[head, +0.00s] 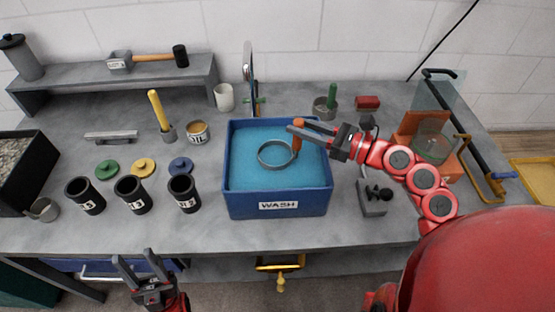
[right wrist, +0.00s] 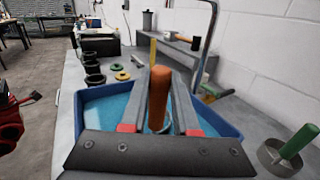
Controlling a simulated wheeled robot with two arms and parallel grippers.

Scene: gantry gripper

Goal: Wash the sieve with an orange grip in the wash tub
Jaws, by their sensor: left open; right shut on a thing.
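The sieve with an orange grip shows in the head view as a grey ring (head: 262,157) with an upright orange grip (head: 297,139). My right gripper (head: 303,131) is shut on the orange grip, which also stands between its fingers in the right wrist view (right wrist: 158,100). The ring is inside the walls of the blue wash tub (head: 278,208), over or in the blue water (head: 245,178); I cannot tell whether it touches the water. My left gripper (head: 140,265) is open and empty, in front of the bench's front edge.
A tap (head: 248,62) stands behind the tub. A green-grip sieve (head: 322,110) and yellow-grip sieve (head: 168,133) stand behind it to either side. Dark cups (head: 130,195) and coloured lids (head: 142,167) are on the left. A grey switch box (head: 372,205) sits right of the tub.

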